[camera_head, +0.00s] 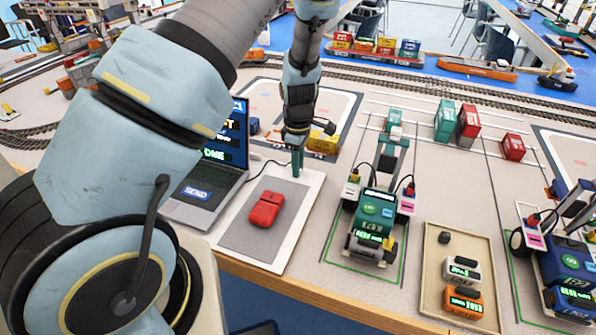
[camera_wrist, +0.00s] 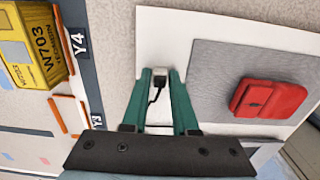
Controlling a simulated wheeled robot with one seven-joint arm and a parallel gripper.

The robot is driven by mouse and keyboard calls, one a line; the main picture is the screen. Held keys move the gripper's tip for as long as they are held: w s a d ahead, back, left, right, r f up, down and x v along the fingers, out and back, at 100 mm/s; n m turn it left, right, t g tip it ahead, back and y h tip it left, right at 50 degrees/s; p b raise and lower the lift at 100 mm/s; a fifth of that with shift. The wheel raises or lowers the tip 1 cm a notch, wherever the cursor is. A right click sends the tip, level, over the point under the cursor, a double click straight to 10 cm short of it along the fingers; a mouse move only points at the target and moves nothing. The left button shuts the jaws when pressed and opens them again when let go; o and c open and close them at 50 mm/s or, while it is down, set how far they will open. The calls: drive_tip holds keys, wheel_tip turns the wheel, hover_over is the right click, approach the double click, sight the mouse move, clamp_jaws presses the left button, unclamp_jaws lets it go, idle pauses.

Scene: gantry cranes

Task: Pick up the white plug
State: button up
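The white plug (camera_wrist: 160,75) is a small pale block with a black cable, on the white board's bare strip in the wrist view. My gripper (camera_wrist: 160,80) points down with its green fingertips on either side of the plug. The fingers appear closed against its sides, with little or no gap. In the head view my gripper (camera_head: 296,172) is low over the board's far edge, and its fingers hide the plug. I cannot tell whether the plug is clear of the board.
A red mouse-like object (camera_head: 266,210) lies on the grey pad (camera_head: 248,243) nearby. An open laptop (camera_head: 213,185) stands at left, with a black cable running toward my gripper. A yellow container (camera_head: 322,143) sits behind. A teal crane vehicle (camera_head: 371,220) and a tan tray (camera_head: 436,290) are at right.

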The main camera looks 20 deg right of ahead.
clamp_jaws()
idle(0.3)
